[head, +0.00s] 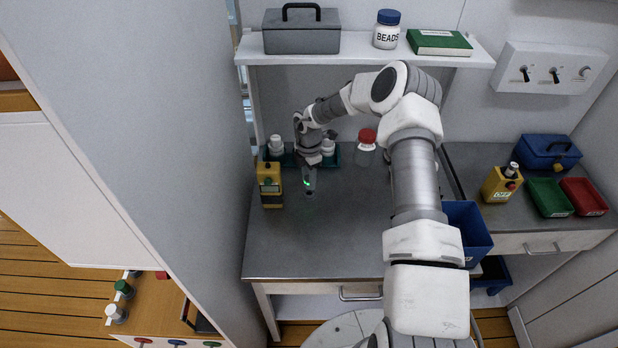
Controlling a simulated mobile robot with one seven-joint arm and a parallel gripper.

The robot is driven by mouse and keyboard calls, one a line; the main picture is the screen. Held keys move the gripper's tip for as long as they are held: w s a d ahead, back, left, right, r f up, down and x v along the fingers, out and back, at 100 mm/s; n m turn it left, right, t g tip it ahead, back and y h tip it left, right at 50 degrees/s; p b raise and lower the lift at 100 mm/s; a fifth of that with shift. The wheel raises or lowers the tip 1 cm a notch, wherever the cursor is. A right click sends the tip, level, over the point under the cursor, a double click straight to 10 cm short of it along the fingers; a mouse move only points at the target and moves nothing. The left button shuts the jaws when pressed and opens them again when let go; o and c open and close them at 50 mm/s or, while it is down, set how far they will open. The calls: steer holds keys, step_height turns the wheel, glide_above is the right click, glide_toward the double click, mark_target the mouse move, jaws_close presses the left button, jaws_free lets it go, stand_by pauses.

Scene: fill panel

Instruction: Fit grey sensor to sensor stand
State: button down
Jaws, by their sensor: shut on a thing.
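My gripper (309,191) hangs over the left part of the grey bench, pointing down, with a small green light on its hand. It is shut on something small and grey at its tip. That thing is mostly hidden and too small to identify surely as the grey sensor. A yellow and black device (270,184) stands upright on the bench just left of my gripper, apart from it. A dark green tray (347,150) with white-grey capped things (276,146) lies behind, partly hidden by my wrist. I cannot tell which thing is the sensor stand.
A red-lidded jar (366,142) stands behind on the bench (320,250). A blue bin (468,232) is at the right edge, beside my arm. A shelf (460,55) overhangs the back. A tall grey wall panel (150,130) closes the left. The bench front is clear.

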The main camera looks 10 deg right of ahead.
steer(key=shift+f+b, duration=0.8)
steer(key=shift+f, duration=0.65)
steer(key=shift+c, duration=2.2)
jaws_free()
steer(key=shift+r, duration=0.1)
step_height(320, 180, up, 17)
steer(key=b, duration=0.1)
steer(key=shift+r+b, duration=0.15)
steer(key=shift+b, duration=0.15)
